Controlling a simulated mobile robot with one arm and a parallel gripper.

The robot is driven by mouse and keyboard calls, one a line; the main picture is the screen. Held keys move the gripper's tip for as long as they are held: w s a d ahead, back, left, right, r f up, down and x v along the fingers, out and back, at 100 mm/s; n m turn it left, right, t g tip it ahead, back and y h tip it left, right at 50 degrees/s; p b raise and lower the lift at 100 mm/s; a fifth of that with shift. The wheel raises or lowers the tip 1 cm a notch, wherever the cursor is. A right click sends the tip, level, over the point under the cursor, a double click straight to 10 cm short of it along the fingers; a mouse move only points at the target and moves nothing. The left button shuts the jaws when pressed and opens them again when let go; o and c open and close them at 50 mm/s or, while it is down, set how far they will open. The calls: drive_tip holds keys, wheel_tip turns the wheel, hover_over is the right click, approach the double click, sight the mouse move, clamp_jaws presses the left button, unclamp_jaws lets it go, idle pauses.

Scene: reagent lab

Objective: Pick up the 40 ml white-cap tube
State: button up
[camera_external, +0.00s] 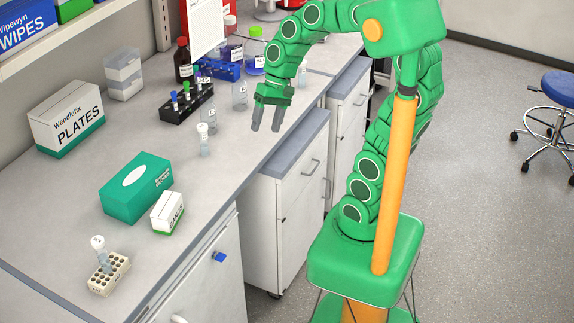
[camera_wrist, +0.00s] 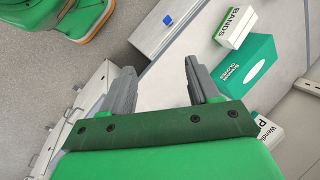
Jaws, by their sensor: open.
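A clear tube with a white cap (camera_external: 103,257) stands in a beige rack (camera_external: 96,285) at the near left of the bench. Another white-capped clear tube (camera_external: 205,143) stands on the bench left of my gripper. I cannot read the volume of either. My gripper (camera_external: 266,127) is open and empty, pointing down near the bench's front edge, apart from both tubes. In the wrist view my gripper (camera_wrist: 159,70) shows two spread grey fingers with nothing between them. No tube shows in that view.
A green glove box (camera_external: 137,187), a small white bands box (camera_external: 168,212) and a plates box (camera_external: 66,118) stand on the bench. A black rack (camera_external: 187,107) with capped tubes and several bottles are farther back. Bare bench lies around the nearer tube rack.

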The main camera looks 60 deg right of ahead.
drive_tip(key=w+d+r+m+t+y, duration=0.1)
drive_tip(key=w+d+m+t, duration=0.3)
drive_tip(key=w, duration=0.3)
drive_tip(key=w+d+r+m+t+y, duration=0.1)
drive_tip(key=w+d+r+m, duration=0.1)
drive_tip(key=w+d+m, duration=0.4)
drive_tip(key=m+t+h, duration=0.7)
drive_tip(key=m+h, duration=0.3)
drive_tip(key=m, duration=1.3)
hover_over(302, 74)
drive_tip(key=s, duration=0.5)
wheel_tip(302, 74, down, 4)
drive_tip(key=f, duration=1.4)
drive_tip(key=shift+w+d+f, duration=0.1)
drive_tip(key=shift+d+f, duration=0.1)
drive_tip(key=shift+f, duration=0.2)
drive_tip(key=shift+w+f, duration=0.2)
drive_tip(key=shift+f, duration=0.2)
drive_tip(key=shift+a+x, duration=0.2)
drive_tip(key=shift+x, duration=3.5)
